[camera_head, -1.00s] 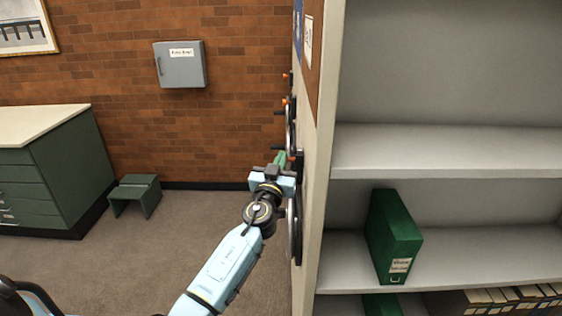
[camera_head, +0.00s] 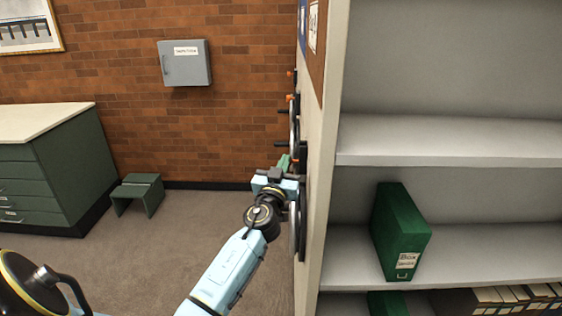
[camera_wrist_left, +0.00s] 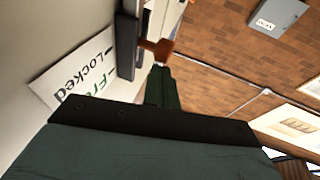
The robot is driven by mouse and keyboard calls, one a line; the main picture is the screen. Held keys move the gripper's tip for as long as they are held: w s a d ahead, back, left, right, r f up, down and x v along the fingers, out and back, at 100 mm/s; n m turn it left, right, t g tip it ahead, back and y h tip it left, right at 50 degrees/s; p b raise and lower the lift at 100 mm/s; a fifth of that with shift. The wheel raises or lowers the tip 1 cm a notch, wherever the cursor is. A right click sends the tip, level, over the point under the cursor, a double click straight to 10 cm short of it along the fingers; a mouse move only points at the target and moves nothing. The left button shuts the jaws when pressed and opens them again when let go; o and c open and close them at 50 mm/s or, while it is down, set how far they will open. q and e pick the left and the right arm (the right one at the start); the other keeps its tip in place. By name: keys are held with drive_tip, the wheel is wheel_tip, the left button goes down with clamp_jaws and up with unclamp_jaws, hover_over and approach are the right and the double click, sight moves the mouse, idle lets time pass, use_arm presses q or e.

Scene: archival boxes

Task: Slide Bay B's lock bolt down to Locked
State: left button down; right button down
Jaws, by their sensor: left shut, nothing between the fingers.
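My left gripper (camera_head: 284,162) is at the near end panel of the shelving in the head view, with its fingers pointing away. In the left wrist view its green fingers (camera_wrist_left: 161,87) are shut and empty. An orange-brown bolt knob (camera_wrist_left: 156,48) stands right at the fingertips, on a dark bolt track (camera_wrist_left: 127,45) fixed to the pale panel. I cannot tell whether fingers and knob touch. A white label (camera_wrist_left: 85,68) beside the track reads "Locked" and, partly hidden by the gripper, "Free". The bay letter is not readable. My right gripper is out of view.
The shelving (camera_head: 440,145) fills the right side, with a green box (camera_head: 398,235) on a shelf. Dark handwheels (camera_head: 296,225) and orange knobs (camera_head: 291,97) stick out from end panels. A green step stool (camera_head: 138,194) and cabinet (camera_head: 50,170) stand left; floor between is clear.

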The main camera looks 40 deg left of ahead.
use_arm(q)
drive_tip(key=s+d+r, duration=0.1)
drive_tip(key=s+d, duration=0.3)
drive_tip(key=s, duration=0.7)
drive_tip(key=d+f+m+g+h, duration=0.2)
drive_tip(key=d+f+g+h, duration=0.15)
drive_tip(key=f, duration=1.55)
drive_tip(key=s+d+f+m+g+h+b, duration=0.1)
drive_tip(key=s+d+f+g, duration=0.15)
drive_tip(key=f, duration=0.55)
drive_tip(key=s+d+f+g+h+b, duration=0.1)
drive_tip(key=s+f, duration=0.2)
drive_tip(key=f, duration=0.5)
drive_tip(key=s+d+f+m+g+h+b, duration=0.1)
drive_tip(key=s+d+f+g, duration=0.15)
drive_tip(key=f, duration=0.45)
drive_tip(key=s+d+f+m+g+b, duration=0.25)
drive_tip(key=s+f+g, duration=0.25)
drive_tip(key=s+f, duration=1.3)
drive_tip(key=s+f+g, duration=0.2)
drive_tip(key=s+f, duration=0.1)
drive_tip(key=s, duration=0.6)
drive_tip(key=s+d+f+g+h, duration=0.1)
drive_tip(key=s+f, duration=0.2)
drive_tip(key=s, duration=0.7)
drive_tip(key=shift+g, duration=0.35)
